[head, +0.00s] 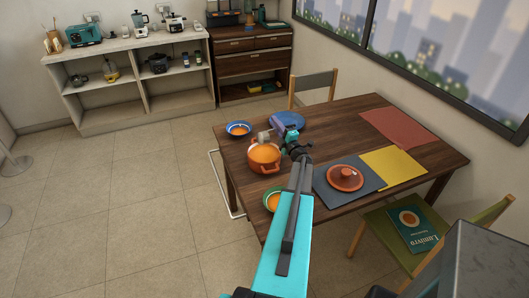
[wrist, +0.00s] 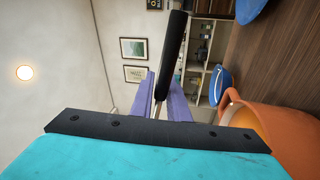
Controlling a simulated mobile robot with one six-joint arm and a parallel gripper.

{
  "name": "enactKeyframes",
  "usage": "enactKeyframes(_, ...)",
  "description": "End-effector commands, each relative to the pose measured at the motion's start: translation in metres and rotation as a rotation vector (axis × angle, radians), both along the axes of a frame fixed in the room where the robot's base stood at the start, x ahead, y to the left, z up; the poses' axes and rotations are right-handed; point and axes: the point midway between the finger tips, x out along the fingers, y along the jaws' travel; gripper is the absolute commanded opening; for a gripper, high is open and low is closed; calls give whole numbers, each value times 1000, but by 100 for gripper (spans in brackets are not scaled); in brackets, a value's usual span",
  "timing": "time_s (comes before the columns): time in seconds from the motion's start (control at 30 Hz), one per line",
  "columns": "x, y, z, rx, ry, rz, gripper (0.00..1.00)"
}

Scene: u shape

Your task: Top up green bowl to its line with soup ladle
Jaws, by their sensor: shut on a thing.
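My gripper (head: 297,148) is above the wooden table, just right of the orange pot (head: 277,167), which holds orange soup. In the wrist view my gripper (wrist: 165,100) is shut on the black handle of the soup ladle (wrist: 172,55). A grey part that looks like the ladle's head (head: 264,137) shows over the pot's far rim; whether it holds soup I cannot tell. The green bowl (head: 266,205) stands at the near left table edge with orange soup in it, partly hidden by my arm. Its line is not visible. The pot (wrist: 265,115) is also in the wrist view.
A blue bowl (head: 229,131) with orange soup stands behind the pot, next to a blue item (head: 288,121). Yellow (head: 395,166) and red (head: 402,127) mats lie right. Chairs flank the table.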

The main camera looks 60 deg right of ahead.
Motion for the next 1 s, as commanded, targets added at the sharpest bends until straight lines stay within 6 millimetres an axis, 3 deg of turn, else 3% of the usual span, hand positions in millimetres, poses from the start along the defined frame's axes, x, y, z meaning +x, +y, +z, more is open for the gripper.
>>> enactKeyframes(1.0, -2, -5, -5, 75, -41, 0, 0)
